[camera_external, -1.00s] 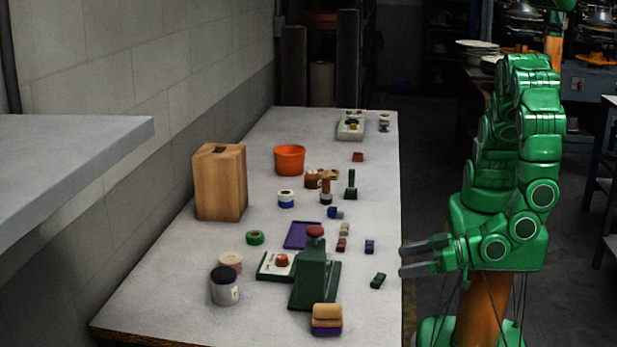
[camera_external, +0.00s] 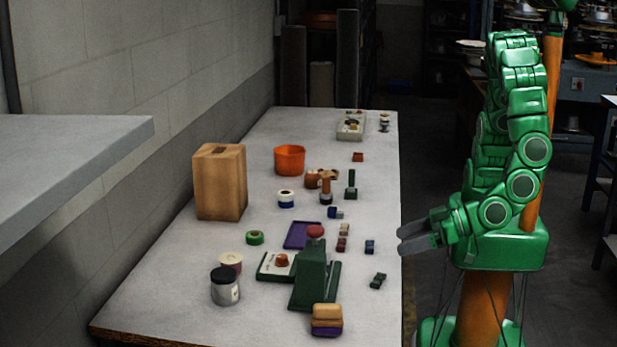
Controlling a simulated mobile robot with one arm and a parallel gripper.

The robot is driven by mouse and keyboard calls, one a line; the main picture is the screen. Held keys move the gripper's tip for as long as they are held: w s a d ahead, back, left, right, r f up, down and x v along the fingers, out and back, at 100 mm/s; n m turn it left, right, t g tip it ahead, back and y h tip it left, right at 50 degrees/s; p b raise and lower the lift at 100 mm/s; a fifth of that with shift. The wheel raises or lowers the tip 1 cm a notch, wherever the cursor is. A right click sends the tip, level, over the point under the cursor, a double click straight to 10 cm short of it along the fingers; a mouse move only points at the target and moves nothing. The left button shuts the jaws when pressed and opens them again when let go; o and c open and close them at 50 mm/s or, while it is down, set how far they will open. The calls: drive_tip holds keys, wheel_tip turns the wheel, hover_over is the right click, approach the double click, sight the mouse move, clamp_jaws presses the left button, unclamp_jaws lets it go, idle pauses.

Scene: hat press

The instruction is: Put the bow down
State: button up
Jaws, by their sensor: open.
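My gripper (camera_external: 404,240) is open and seems empty, at the right edge of the long grey table (camera_external: 170,290), with its fingers pointing left. A small dark green piece (camera_external: 378,280), possibly the bow, lies on the table below and left of my fingers, apart from them. Other small pieces lie further left: a blue one (camera_external: 370,247), a dark red one (camera_external: 342,244), a tan one (camera_external: 344,229) and another blue one (camera_external: 335,212). They are too small for me to tell which is a bow.
A green press (camera_external: 311,275) with a red knob stands near the front, with a purple pad (camera_external: 302,235) behind it. A wooden box (camera_external: 220,183), an orange bucket (camera_external: 289,160) and a jar (camera_external: 225,286) stand to the left. The table's right edge strip is mostly clear.

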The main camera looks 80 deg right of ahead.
drive_tip(key=w+a+f+m+g+y, duration=0.1)
drive_tip(key=w+a+g+y, duration=0.25)
drive_tip(key=a, duration=0.45)
drive_tip(key=w+a+m+g+y, duration=0.1)
drive_tip(key=w+a+g+y, duration=0.2)
drive_tip(key=a, duration=0.6)
drive_tip(key=g+h, duration=0.6)
drive_tip(key=g, duration=0.6)
approach(376, 277)
wheel_tip(376, 277, up, 4)
drive_tip(key=shift+m+t, duration=0.25)
drive_tip(key=shift+m, duration=0.15)
drive_tip(key=shift+w+d+f+x, duration=0.1)
drive_tip(key=shift+w+x, duration=0.05)
drive_tip(key=shift+x, duration=1.9)
drive_tip(key=shift+w+d+f+x, duration=0.1)
drive_tip(key=shift+x, duration=1.9)
drive_tip(key=shift+w+d+x, duration=0.1)
drive_tip(key=shift+w+x, duration=0.05)
drive_tip(key=shift+x, duration=1.9)
drive_tip(key=shift+c, duration=0.3)
